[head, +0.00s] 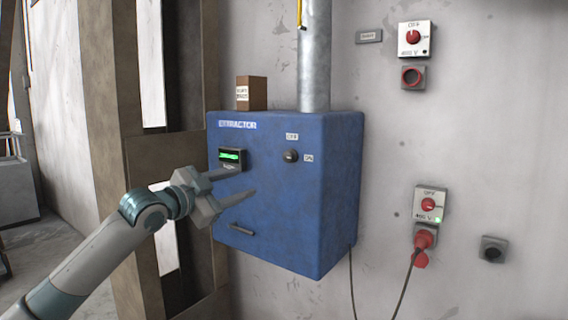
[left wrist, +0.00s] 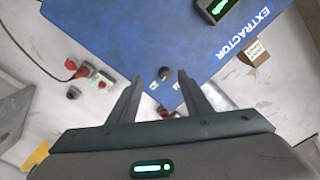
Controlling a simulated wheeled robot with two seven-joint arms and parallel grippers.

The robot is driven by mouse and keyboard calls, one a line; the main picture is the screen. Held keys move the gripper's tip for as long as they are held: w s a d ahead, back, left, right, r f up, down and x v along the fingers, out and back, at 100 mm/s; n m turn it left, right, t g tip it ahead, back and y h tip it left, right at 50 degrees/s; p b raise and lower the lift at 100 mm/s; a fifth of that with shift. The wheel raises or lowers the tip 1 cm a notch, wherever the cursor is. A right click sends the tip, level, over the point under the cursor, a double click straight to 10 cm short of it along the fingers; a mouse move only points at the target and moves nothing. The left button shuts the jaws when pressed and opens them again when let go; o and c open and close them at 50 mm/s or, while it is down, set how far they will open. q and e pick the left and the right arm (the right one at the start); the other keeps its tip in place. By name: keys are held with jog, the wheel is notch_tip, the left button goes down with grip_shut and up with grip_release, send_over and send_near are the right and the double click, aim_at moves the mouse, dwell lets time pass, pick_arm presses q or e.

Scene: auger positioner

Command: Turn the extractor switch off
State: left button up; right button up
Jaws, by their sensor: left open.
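The blue extractor box (head: 285,220) hangs on the wall, with an "EXTRACTOR" label and a lit green display (head: 231,157). Its dark round switch (head: 290,155) sits on the front face, with an "OFF" label above and an "ON" label to the right. In the left wrist view the switch (left wrist: 165,73) shows between and beyond the fingertips. My left gripper (head: 250,181) is open and empty in front of the box, left of and below the switch in the head view. It is apart from the switch. My right gripper is not in view.
A metal duct (head: 314,60) and a small brown box (head: 251,93) stand on top of the extractor. Red-knobbed 400 V sockets (head: 413,38) (head: 429,204) are on the wall to the right, the lower with a red plug (head: 422,248). A wooden post stands at left.

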aim_at(286, 157)
pick_arm(q)
jog(key=shift+m+h, duration=0.3)
jog(key=shift+m, duration=0.4)
jog(key=r, duration=0.1)
jog(key=s+r, duration=0.1)
jog(key=r, duration=0.1)
jog(key=s+r, duration=0.1)
jog(key=shift+s+d+r, duration=0.2)
jog(key=shift+d, duration=0.2)
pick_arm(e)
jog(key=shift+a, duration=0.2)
pick_arm(q)
jog(key=shift+w, duration=0.1)
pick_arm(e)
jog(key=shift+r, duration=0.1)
